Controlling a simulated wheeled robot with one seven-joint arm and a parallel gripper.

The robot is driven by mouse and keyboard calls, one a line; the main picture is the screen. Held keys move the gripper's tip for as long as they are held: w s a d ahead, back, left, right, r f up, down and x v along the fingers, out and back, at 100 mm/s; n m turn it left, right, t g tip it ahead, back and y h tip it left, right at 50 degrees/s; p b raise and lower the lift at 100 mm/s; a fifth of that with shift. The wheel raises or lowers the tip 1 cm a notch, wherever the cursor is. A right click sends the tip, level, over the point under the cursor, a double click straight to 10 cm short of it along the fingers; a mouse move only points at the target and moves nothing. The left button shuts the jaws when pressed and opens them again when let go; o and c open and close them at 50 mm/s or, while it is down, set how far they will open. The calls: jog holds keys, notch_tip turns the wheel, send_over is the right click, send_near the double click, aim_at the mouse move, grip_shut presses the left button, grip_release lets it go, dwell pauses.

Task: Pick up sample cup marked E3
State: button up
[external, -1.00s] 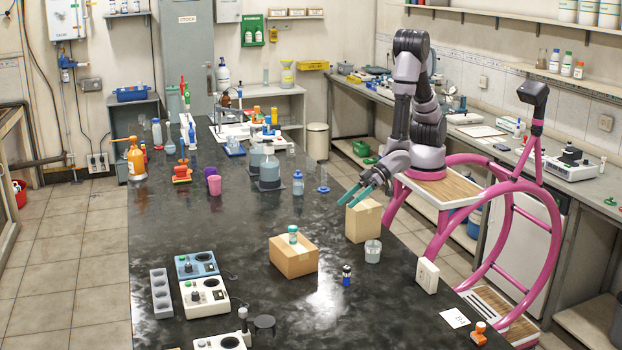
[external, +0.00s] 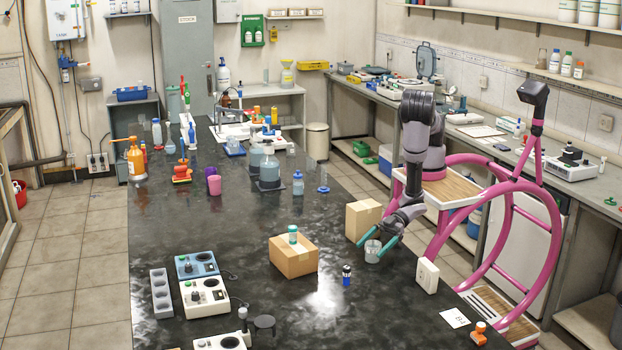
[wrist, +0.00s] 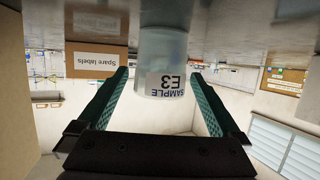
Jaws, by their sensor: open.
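The sample cup (external: 372,255) is a small clear cup standing on the dark bench near its right edge. In the wrist view, which is upside down, the cup (wrist: 160,50) carries a label reading SAMPLE E3. My gripper (external: 377,243) has its teal fingers low at the cup. In the wrist view my gripper (wrist: 160,74) is open, with one finger on each side of the cup and a visible gap on both sides. The cup's far side is hidden.
A cardboard box (external: 363,219) stands close behind the cup. A small dark-and-blue vial (external: 346,276) stands in front. A box labelled Spare labels (wrist: 97,60) shows in the wrist view.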

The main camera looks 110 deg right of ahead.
jog(key=shift+x, duration=1.5)
jog(key=c, duration=1.5)
